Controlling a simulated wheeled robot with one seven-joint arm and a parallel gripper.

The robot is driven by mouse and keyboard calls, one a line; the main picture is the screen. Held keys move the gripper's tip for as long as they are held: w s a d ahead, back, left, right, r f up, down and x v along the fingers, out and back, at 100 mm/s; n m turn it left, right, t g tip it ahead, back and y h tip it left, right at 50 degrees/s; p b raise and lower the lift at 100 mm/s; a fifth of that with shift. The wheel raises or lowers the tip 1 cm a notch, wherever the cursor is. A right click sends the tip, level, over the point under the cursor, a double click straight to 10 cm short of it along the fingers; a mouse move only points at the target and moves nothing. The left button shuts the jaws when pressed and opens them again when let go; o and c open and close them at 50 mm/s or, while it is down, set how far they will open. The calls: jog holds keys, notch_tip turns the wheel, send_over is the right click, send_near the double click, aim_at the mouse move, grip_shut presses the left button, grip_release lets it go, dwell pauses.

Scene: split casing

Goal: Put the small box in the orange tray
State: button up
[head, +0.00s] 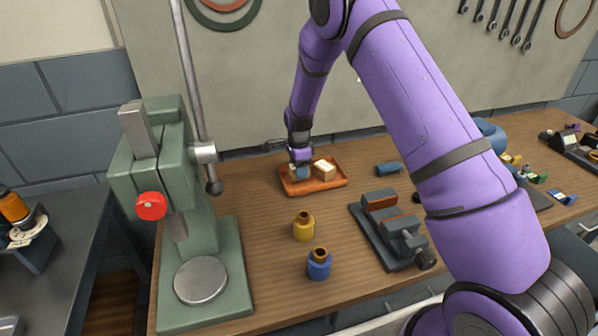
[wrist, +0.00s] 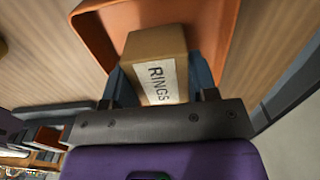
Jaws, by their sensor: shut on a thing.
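In the wrist view my gripper (wrist: 160,88) is shut on a small brown cardboard box (wrist: 157,43) with a white label reading RINGS. The held box is within the outline of the tray, whose rim (wrist: 90,35) shows around it. I cannot tell whether it touches the tray floor. In the head view my fingers mostly hide it.
A green press (head: 190,200) stands at the left. A yellow bottle (head: 304,227) and a blue bottle (head: 319,265) stand in front of the tray. A grey vice (head: 392,232) lies to the right, with a dark blue cylinder (head: 388,169) behind it. Bare wood lies between.

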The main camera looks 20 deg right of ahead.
jog(key=shift+f, duration=0.8)
jog(key=o, duration=1)
jog(key=shift+f, duration=0.15)
jog(key=shift+o, duration=0.2)
